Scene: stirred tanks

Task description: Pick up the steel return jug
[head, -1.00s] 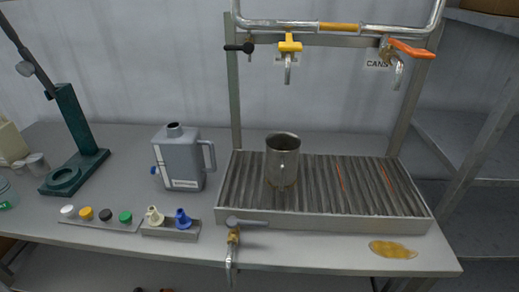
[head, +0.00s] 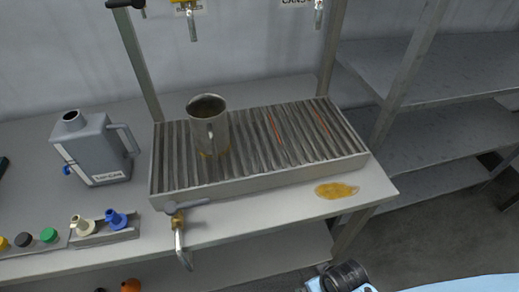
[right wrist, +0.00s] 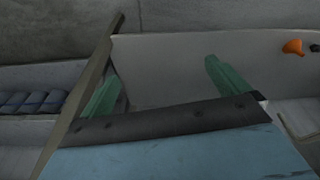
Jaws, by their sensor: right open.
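The steel return jug (head: 208,130) stands upright on the ribbed drip tray (head: 270,180), left of its middle, in the head view. Its mouth faces up and its handle is on the side toward me. My right gripper (right wrist: 162,72) is open in the right wrist view, with two green fingers wide apart and nothing between them. The jug does not show in that view. My left gripper is in neither view.
A grey jerrycan (head: 95,150) stands left of the tray. A small rack with cream and blue fittings (head: 104,232) sits in front of it. A tap (head: 178,225) juts from the tray's front. An amber puddle (head: 336,190) lies at front right. Empty shelves (head: 430,80) stand right.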

